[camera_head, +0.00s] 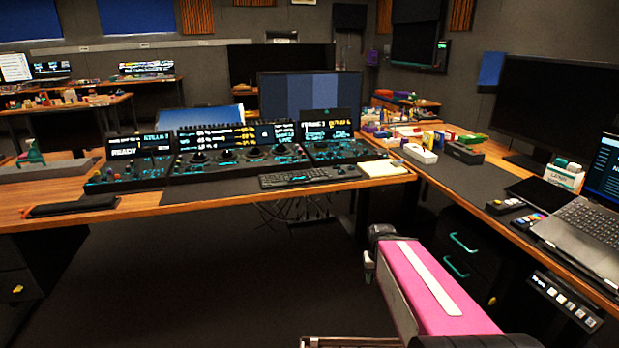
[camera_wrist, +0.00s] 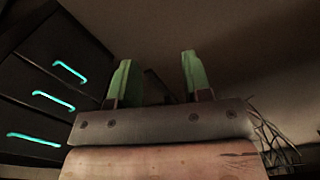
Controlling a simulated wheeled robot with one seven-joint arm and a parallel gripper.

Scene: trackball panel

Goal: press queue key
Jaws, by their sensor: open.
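A control panel with several trackballs, dark keys and lit displays stands on the far desk; its middle section (camera_head: 240,165) carries the trackballs. Its left section (camera_head: 125,172) shows "READY" on a display, and its right section (camera_head: 335,150) shows "FRAME". The key labels are too small to read, so I cannot tell which is the queue key. My gripper (camera_wrist: 157,78) shows in the wrist view with two green fingers spread apart and nothing between them. It is low, by the drawers and loose cables, away from the panel.
A keyboard (camera_head: 308,177) and a notepad (camera_head: 383,168) lie in front of the panel. The right desk holds a laptop (camera_head: 585,225) and a large monitor (camera_head: 562,108). Drawers with teal handles (camera_wrist: 50,100) are left in the wrist view. The floor (camera_head: 230,275) before the desk is clear.

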